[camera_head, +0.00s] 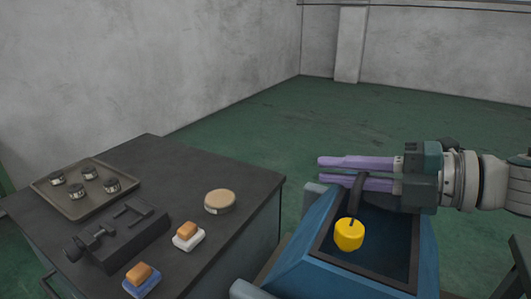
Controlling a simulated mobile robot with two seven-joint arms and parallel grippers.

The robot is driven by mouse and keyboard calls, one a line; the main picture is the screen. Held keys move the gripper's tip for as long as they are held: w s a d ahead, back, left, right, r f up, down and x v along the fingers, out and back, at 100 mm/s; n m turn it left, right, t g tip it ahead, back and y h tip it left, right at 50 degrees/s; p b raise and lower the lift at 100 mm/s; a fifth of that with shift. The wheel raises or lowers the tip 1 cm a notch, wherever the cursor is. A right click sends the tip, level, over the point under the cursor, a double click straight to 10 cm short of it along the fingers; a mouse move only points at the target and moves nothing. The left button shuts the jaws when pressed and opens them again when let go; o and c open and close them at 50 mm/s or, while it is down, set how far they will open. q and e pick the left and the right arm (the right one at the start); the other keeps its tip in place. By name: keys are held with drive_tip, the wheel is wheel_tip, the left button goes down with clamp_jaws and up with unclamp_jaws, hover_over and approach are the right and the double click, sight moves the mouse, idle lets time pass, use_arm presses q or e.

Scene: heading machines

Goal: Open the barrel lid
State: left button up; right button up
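The blue barrel-like machine body (284,268) stands at the lower right. Its top has a dark rectangular frame (327,250) around a dark blue area; I cannot tell whether this is a lid or an opening. A yellow knob (349,236) sits over it, at the end of a black curved rod (356,198). My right gripper (318,172) points left above the frame. Its two purple fingers are apart with a narrow gap. The rod's top passes in front of the lower finger; I cannot tell if they touch. My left gripper is not in view.
A dark workbench (150,155) stands at the left. It holds a tray (82,207) with several round metal parts, a black vise-like tool (118,240), a tan disc (220,201), an orange-and-white block (188,235) and an orange-and-blue block (142,279). The green floor (400,115) behind is clear.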

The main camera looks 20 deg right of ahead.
clamp_jaws()
idle(0.5)
